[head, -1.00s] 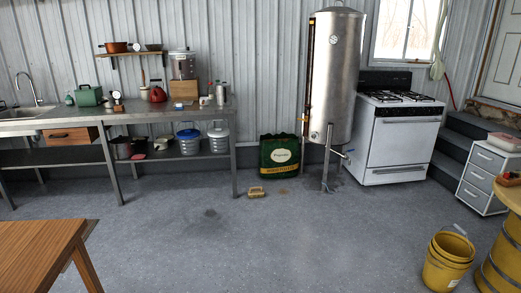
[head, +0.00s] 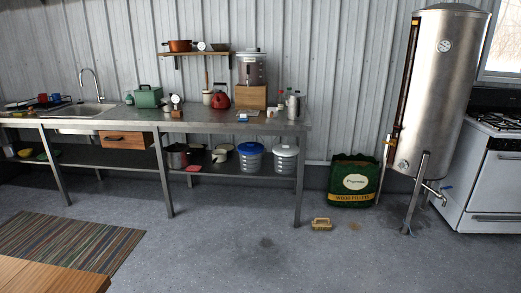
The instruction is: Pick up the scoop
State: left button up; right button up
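I cannot pick out a scoop for certain in the head view. A small tan object (head: 321,224), too small to identify surely but like a brush, lies on the floor in front of a green bag marked wood pellets (head: 355,182). The bag stands upright on the floor between the long counter and the steel tank. Its inside is too dark to make out. Neither of my grippers is in view.
A long metal counter (head: 240,126) with a sink (head: 90,109) runs along the wall; pots and lidded buckets stand on its lower shelf. The steel tank (head: 436,90) and white stove (head: 490,180) are right. A striped rug (head: 70,240) lies left. The middle floor is clear.

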aim_at(272, 114)
jog(key=i, duration=1.75)
